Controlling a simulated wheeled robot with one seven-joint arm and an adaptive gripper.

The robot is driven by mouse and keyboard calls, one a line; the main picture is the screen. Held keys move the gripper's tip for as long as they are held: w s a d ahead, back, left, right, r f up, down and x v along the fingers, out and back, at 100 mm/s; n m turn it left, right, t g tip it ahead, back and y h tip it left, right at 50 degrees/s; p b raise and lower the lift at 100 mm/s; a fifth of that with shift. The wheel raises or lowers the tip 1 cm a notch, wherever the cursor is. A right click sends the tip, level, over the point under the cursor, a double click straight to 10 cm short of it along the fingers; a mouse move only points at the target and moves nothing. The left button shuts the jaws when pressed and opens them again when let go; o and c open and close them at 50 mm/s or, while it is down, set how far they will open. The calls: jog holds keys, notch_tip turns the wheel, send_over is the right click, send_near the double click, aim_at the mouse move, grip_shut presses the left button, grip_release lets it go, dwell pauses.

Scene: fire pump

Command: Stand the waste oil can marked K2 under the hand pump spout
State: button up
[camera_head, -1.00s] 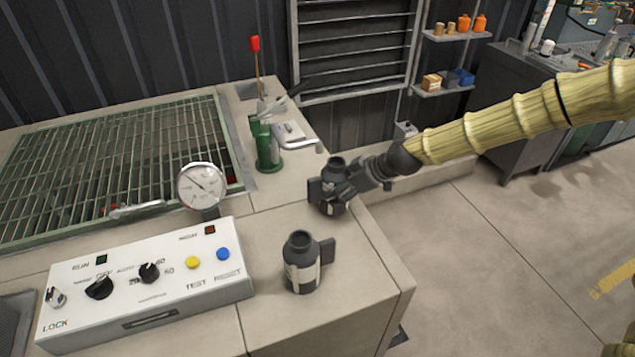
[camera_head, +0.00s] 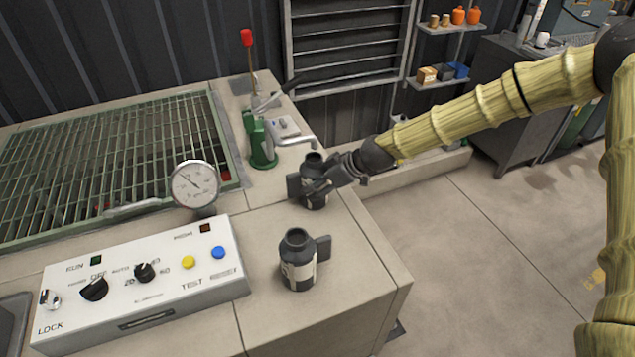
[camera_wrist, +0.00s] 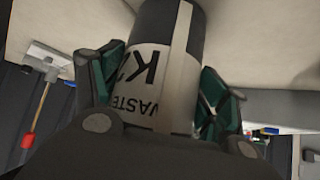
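A dark can (camera_head: 313,172) with a pale label stands upright near the bench's right edge, just in front of the hand pump. My gripper (camera_head: 322,187) is shut on it from the right. In the wrist view the can (camera_wrist: 160,70) sits between both fingers; its label reads WASTE and a K with a partly hidden digit. The green hand pump (camera_head: 262,142) has a grey spout (camera_head: 298,141) reaching right; in the head view its tip appears just above the can's mouth. Whether they line up in depth I cannot tell.
A second, similar dark can (camera_head: 298,262) stands nearer on the bench, its handle to the right. A control panel (camera_head: 140,285), a pressure gauge (camera_head: 195,186) and a green grating (camera_head: 110,150) lie to the left. The bench drops off to the floor at right.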

jog(key=shift+o, duration=1)
jog(key=shift+d+r, duration=0.1)
jog(key=shift+d, duration=0.05)
jog(key=b+v, duration=0.2)
jog(key=v, duration=1)
jog(key=shift+c, duration=0.4)
dwell(1.0)
